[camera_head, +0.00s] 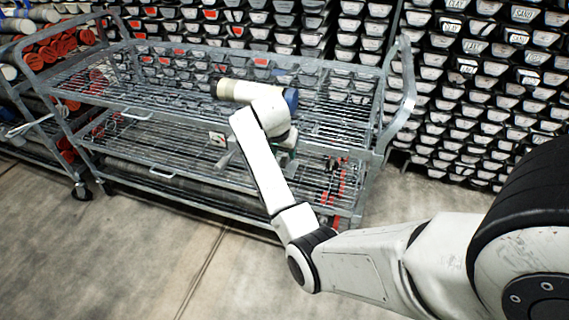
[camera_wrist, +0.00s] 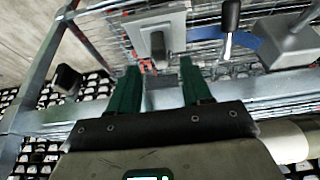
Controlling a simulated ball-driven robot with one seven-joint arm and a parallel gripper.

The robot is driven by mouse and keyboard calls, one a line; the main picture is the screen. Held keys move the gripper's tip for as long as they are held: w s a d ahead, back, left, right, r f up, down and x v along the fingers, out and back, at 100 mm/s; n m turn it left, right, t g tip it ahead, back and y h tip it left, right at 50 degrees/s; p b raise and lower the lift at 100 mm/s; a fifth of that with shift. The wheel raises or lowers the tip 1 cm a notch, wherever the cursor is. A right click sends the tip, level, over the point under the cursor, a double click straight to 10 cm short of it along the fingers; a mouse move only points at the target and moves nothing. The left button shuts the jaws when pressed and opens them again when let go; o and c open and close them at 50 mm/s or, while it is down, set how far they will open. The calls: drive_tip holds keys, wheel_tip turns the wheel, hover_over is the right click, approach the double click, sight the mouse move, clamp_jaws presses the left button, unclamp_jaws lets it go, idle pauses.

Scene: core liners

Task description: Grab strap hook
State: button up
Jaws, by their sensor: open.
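I cannot pick out the strap hook with certainty. In the wrist view, a light grey plate (camera_wrist: 180,22) with a dark grey upright block (camera_wrist: 158,45) on it lies ahead of the fingertips. The block lines up with the gap and looks apart from both fingers. To the right is a black-handled tool (camera_wrist: 230,16) with a metal shaft.
A grey wire-shelf cart (camera_head: 390,113) surrounds the reach; its upper shelf lies close to my wrist. Red-handled items (camera_head: 333,178) lie at the lower shelf's right end. A blue piece (camera_wrist: 262,42) and a grey box-like thing (camera_wrist: 292,42) lie right in the wrist view. Labelled trays fill the back.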

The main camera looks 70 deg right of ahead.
sight(284, 157)
drive_tip(key=x, duration=0.5)
drive_tip(key=shift+a, duration=0.15)
drive_tip(key=c, duration=0.8)
